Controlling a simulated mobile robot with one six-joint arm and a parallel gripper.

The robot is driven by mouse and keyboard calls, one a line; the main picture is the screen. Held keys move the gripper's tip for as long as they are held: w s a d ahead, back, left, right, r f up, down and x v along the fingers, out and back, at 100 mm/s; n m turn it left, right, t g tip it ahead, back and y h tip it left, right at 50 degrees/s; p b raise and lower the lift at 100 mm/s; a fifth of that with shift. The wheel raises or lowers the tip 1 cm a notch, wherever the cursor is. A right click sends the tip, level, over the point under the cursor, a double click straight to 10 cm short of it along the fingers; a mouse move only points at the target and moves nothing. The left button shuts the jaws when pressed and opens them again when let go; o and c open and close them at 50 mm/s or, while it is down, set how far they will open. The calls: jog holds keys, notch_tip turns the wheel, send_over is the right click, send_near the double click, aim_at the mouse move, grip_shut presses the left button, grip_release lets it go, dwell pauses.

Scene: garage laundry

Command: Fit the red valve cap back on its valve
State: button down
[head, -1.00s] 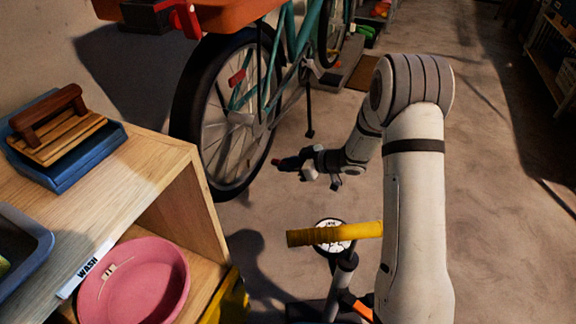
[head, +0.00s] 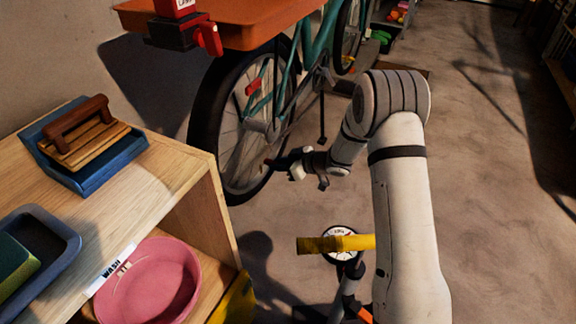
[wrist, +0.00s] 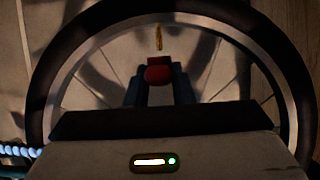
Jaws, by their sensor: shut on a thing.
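My gripper (wrist: 158,88) is shut on the red valve cap (wrist: 158,74), which sits between the fingertips in the wrist view. The brass valve (wrist: 158,38) stands on the wheel's rim just beyond the cap, roughly in line with it, with a gap showing in the picture. The bicycle wheel (wrist: 61,47) arches around them. In the head view my gripper (head: 275,162) reaches left in front of the lower right part of the wheel (head: 207,125). The valve cannot be made out there.
A wooden shelf unit (head: 205,165) with a blue tray, a brush and a pink bowl (head: 150,282) stands at the left. A floor pump with a yellow handle (head: 335,243) stands below my arm. The floor to the right is clear.

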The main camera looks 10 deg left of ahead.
aim_at(265, 164)
jog(key=shift+w+a+p, duration=0.25)
jog(key=shift+w+a, duration=0.05)
jog(key=shift+a, duration=0.6)
jog(key=shift+w+a+p, duration=0.3)
jog(key=shift+w+a, duration=0.05)
jog(key=shift+a, duration=0.6)
jog(key=shift+w+a+p, duration=0.25)
jog(key=shift+w+a, duration=0.05)
jog(key=shift+a, duration=0.6)
jog(key=shift+f, duration=0.5)
jog(key=shift+f+b, duration=0.6)
jog(key=shift+f, duration=0.2)
jog(key=shift+f, duration=0.2)
jog(key=c, duration=1.2)
grip_release()
jog(key=shift+o, duration=0.2)
